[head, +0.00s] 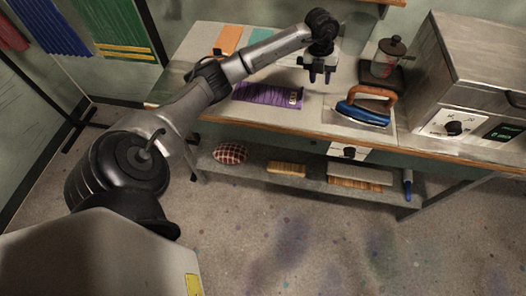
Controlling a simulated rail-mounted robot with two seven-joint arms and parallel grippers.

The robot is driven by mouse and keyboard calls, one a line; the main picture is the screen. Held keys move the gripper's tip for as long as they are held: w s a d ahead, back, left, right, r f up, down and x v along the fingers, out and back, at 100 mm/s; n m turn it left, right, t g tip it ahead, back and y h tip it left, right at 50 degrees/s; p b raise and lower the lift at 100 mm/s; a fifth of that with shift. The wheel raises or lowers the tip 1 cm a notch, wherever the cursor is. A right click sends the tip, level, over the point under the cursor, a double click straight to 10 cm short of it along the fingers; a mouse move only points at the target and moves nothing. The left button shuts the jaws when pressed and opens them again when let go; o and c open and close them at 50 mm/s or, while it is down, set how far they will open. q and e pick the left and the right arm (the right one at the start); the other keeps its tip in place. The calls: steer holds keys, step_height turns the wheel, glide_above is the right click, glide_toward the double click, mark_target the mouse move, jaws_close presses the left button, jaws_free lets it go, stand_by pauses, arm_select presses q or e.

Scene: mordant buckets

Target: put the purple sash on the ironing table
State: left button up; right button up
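The purple sash (262,97) lies folded flat on the pale top of the long table (222,112), near its front edge, with a small light label at its right end. I cannot tell whether this long table is the ironing table. My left gripper (320,77) points down above the tabletop, to the right of and farther back than the sash. Its two fingers are apart with nothing between them. My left arm passes over the left part of the table and hides some of it. My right gripper is not in view.
A blue iron (362,113) with an orange handle stands right of the sash. Behind it is a glass press pot (385,62). A large metal box (468,75) fills the right end. Orange (228,40) and teal cloths lie at the back left. A lower shelf holds a checkered cushion (230,153).

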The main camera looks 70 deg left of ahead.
arm_select(q)
steer(key=w+d+f+m+t+h, duration=0.1)
steer(key=d+f+h, duration=0.1)
steer(key=d, duration=0.5)
steer(key=w+d+f+m+t+h, duration=0.2)
steer(key=d+h, duration=0.1)
steer(key=d, duration=0.3)
steer(key=s+d+r+n+t+h, duration=0.2)
steer(key=d+n+t+h, duration=0.15)
steer(key=d+t, duration=0.35)
steer(key=s+d+r+n+t+h, duration=0.1)
steer(key=d+r+n+t+h, duration=0.2)
steer(key=d, duration=0.6)
steer(key=s+a+f+n+y, duration=0.4)
steer(key=s+f+n+y, duration=0.75)
steer(key=n+y, duration=0.6)
steer(key=s+d+f+n+g+h, duration=0.1)
steer(key=s+d+f+g, duration=0.1)
steer(key=s, duration=0.4)
steer(key=s+d+f+n+g+h, duration=0.1)
steer(key=s+d+f+g+h, duration=0.1)
steer(key=s+g, duration=0.3)
steer(key=s+d+f+g+h, duration=0.1)
steer(key=s+f+g, duration=0.3)
steer(key=s, duration=0.4)
steer(key=shift+d+f+n+h, duration=0.3)
steer(key=shift+d+n, duration=0.1)
steer(key=shift+d, duration=0.15)
